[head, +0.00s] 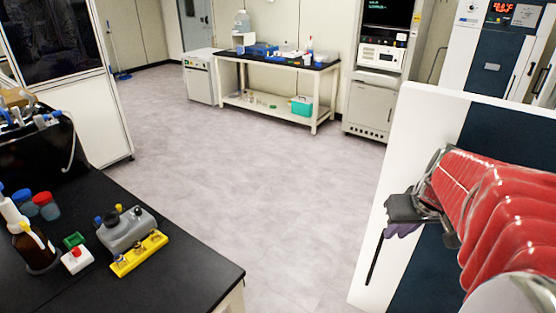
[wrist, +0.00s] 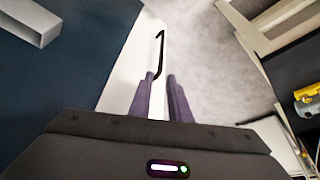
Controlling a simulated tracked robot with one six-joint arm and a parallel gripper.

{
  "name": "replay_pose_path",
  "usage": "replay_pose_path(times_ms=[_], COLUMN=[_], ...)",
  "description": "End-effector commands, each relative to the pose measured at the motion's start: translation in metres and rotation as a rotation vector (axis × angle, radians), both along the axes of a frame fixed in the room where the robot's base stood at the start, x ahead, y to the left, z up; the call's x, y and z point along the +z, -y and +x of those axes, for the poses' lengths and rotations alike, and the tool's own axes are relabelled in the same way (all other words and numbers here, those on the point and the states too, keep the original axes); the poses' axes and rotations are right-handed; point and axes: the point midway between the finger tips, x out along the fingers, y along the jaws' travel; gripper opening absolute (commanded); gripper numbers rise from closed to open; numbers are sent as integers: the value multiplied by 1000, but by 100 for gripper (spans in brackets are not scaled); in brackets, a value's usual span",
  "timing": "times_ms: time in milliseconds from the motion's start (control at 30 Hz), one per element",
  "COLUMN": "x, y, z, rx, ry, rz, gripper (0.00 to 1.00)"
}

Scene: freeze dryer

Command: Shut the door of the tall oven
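A white door panel with a dark blue face (head: 478,128) stands at the right of the head view, its hinge side out of sight. A thin black bar handle (head: 375,258) runs along its white border. The handle also shows in the wrist view (wrist: 159,52), just beyond my fingertips. My gripper (head: 402,230) is in front of the door's white border, near the handle's upper end. Its two purple fingers (wrist: 163,76) are a little apart, with a narrow gap. The handle's near end meets the left fingertip in the picture; contact is unclear.
A tall white cabinet with a blue front and red display (head: 500,8) stands behind the door. A black bench (head: 200,262) with bottles and a yellow rack (head: 139,254) is at left. Grey floor (head: 250,165) lies clear between. A table (head: 270,62) stands at the back.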

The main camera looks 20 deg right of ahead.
Motion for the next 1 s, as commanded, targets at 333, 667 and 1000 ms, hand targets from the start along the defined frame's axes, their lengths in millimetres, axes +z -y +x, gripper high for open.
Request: replay_pose_path(times_ms=[333, 667, 1000], x=[-1, -29, -72], y=[0, 2, 8], z=[0, 11, 28], rx=[0, 1, 0], ry=[0, -2, -2], rz=[0, 4, 3], gripper=[17, 17, 17])
